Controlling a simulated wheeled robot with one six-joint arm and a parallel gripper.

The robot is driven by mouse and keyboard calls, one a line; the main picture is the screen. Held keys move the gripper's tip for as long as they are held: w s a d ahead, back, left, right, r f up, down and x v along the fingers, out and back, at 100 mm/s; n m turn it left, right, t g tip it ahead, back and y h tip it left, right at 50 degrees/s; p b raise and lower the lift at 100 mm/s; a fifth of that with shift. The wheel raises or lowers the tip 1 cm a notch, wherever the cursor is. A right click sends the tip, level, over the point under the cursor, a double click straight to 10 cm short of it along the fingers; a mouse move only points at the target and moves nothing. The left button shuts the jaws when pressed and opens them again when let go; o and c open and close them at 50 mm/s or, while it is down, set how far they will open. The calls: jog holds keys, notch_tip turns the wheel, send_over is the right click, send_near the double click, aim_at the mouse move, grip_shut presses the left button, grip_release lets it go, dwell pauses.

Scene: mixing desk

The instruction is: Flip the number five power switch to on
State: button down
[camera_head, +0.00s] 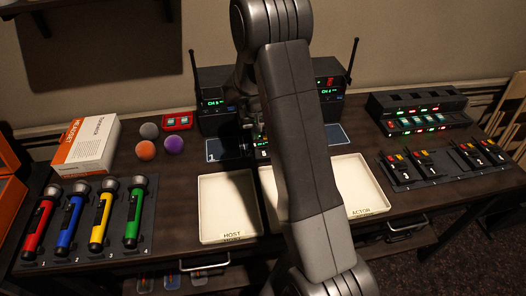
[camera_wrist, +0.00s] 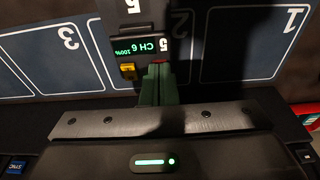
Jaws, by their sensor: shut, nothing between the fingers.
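In the wrist view a small black unit (camera_wrist: 121,36) has a lit green display, upside down, that seems to read CH 6 100%. A numeral at the frame's top edge, cut off, looks like a 5. A small yellow part (camera_wrist: 128,70) sits below the display; I cannot tell whether it is the power switch or how it is set. My gripper (camera_wrist: 160,72) is shut and empty, its dark green fingertips just right of the yellow part. A spot of red shows by the tips; contact is unclear. In the head view my arm hides most of this area.
Numbered mats (camera_wrist: 60,58) lie around the unit. Two receivers (camera_head: 213,88) with antennas stand behind it. Cream trays (camera_head: 226,205) lie in front. Flashlights (camera_head: 134,212) are at left, a charger rack (camera_head: 418,106) and several small packs (camera_head: 405,165) at right.

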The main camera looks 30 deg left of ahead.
notch_tip(320, 180, up, 7)
jog(key=p, duration=0.3)
jog(key=shift+p, duration=0.4)
jog(key=shift+f, duration=0.1)
notch_tip(320, 180, down, 7)
jog(key=b, duration=0.4)
jog(key=shift+r, duration=0.2)
